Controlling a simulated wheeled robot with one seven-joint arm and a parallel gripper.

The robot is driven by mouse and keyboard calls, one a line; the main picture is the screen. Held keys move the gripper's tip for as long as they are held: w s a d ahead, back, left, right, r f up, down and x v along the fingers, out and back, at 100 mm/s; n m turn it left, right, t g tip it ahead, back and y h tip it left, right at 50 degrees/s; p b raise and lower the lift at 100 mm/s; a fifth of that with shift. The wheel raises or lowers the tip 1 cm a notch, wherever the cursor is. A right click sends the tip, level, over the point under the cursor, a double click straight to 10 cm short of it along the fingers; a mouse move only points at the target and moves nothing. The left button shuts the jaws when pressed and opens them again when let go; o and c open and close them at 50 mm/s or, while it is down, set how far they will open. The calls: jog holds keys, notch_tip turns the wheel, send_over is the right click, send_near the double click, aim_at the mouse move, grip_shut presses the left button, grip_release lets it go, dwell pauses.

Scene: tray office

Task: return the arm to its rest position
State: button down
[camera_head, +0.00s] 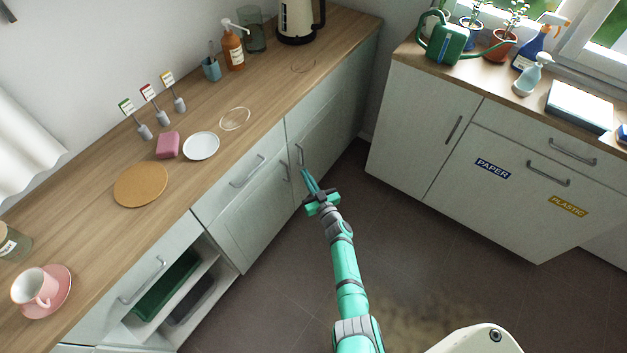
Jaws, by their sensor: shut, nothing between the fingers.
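My arm is green and grey and reaches up from the bottom of the head view, over the dark floor. My gripper (306,177) is at its far end, shut and empty. Its tips point toward the front of the left counter, close to a cabinet door handle (300,155). I cannot tell whether the tips touch the handle or the door.
The left wooden counter (85,218) holds a pink cup (34,288), a round cork mat (140,184), a white saucer (201,146) and a soap bottle (232,46). The right counter (434,65) holds a green watering can (446,42). Floor (440,270) between them is clear.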

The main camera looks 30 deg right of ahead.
jog(key=s, duration=0.1)
jog(key=s+d, duration=0.1)
jog(key=s, duration=0.1)
jog(key=shift+d, duration=0.25)
